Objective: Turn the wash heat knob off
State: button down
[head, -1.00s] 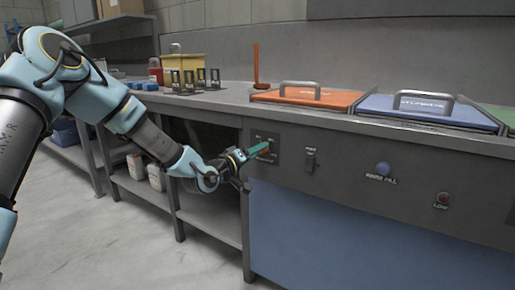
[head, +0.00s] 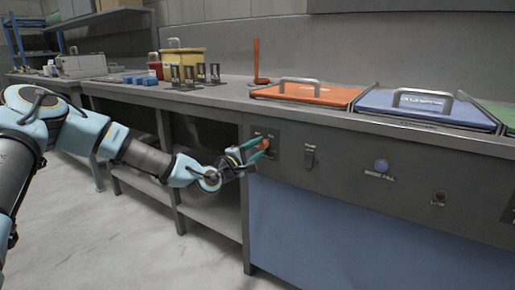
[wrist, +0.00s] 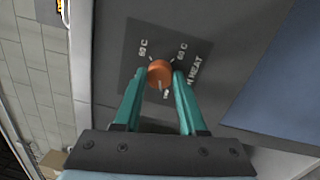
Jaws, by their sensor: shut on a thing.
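The orange-red round wash heat knob (head: 265,144) sits on a dark plate at the left end of the grey front panel. In the wrist view the knob (wrist: 159,72) stands between the two teal fingers, with temperature marks and a partly hidden "HEAT" label around it. My gripper (head: 260,150) reaches it from the left. In the wrist view my gripper (wrist: 157,78) is shut on the knob, a fingertip on each side. A faint light mark shows low on the knob; its exact setting is hard to read.
Orange (head: 310,94) and blue (head: 418,106) lids sit on the counter above. Black racks (head: 188,76) stand at the left. Open floor lies below.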

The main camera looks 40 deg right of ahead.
jog(key=shift+n, duration=0.8)
jog(key=shift+c, duration=2.3)
grip_release()
jog(key=v, duration=1)
jog(key=shift+s+a, duration=0.2)
jog(key=shift+a, duration=0.15)
jog(key=shift+f, duration=0.15)
